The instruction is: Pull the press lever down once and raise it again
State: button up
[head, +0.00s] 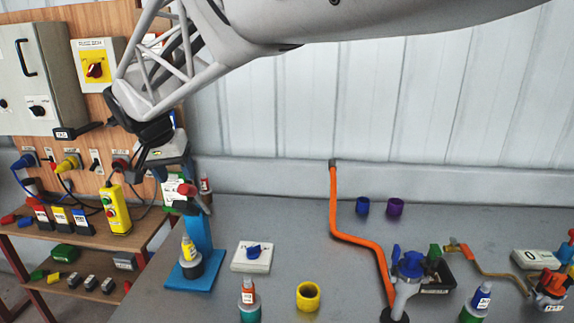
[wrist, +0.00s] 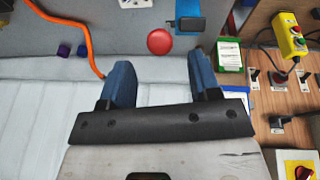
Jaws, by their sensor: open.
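The blue press (head: 200,235) stands at the left end of the grey bench. A red ball knob (head: 187,189), which looks like the end of the press lever, is at its upper part, just below my gripper. The lever's rod cannot be made out. In the wrist view the red knob (wrist: 160,41) lies just beyond the fingertips, roughly between them, beside the blue press head (wrist: 187,15). My gripper (wrist: 161,62) is open with nothing between its blue fingers. In the head view my wrist hides the top of the press.
A bottle with a yellow top (head: 188,250) stands at the press base. A blue-knob switch box (head: 252,256) and a yellow ring (head: 308,296) are to the right. An orange bent pipe (head: 357,241) rises mid-bench.

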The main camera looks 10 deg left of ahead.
jog(key=shift+c, duration=0.5)
jog(key=shift+c, duration=1.1)
jog(key=shift+w+r, duration=0.3)
jog(key=shift+r, duration=0.05)
jog(key=shift+c, duration=1.4)
jog(key=w+r+g, duration=0.1)
jog(key=w+r, duration=0.1)
jog(key=r, duration=0.1)
jog(key=w+r+g, duration=0.1)
jog(key=r, duration=0.2)
jog(key=w+a+r+m, duration=0.1)
jog(key=w+r, duration=0.1)
jog(key=r, duration=0.1)
jog(key=shift+w+r+g, duration=0.35)
jog(key=shift+r+g, duration=0.05)
grip_shut()
jog(key=shift+w+r, duration=0.15)
jog(key=shift+r, duration=0.3)
